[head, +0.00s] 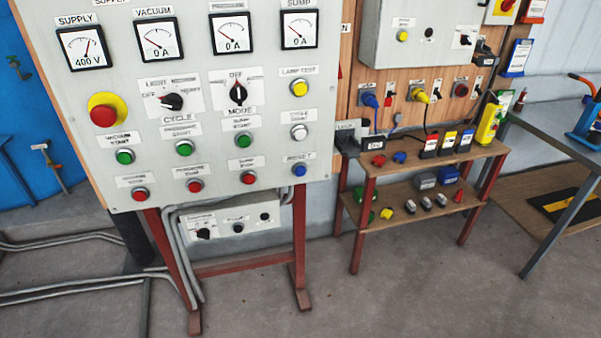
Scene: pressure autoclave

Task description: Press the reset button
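The blue reset button (299,170) is at the lower right of the grey control panel (270,125), under a small label that reads as RESET. Nothing touches or covers it. A white button (299,132) and a yellow lamp test button (299,89) sit above it in the same column. A red button (248,177) is to its left. Neither of my grippers shows in the head view.
The panel stands on a red frame (299,250) with a small control box (236,220) below. To the right, a wooden shelf (420,165) holds plugs and fittings, near a grey table (560,130). The concrete floor (400,300) in front is clear.

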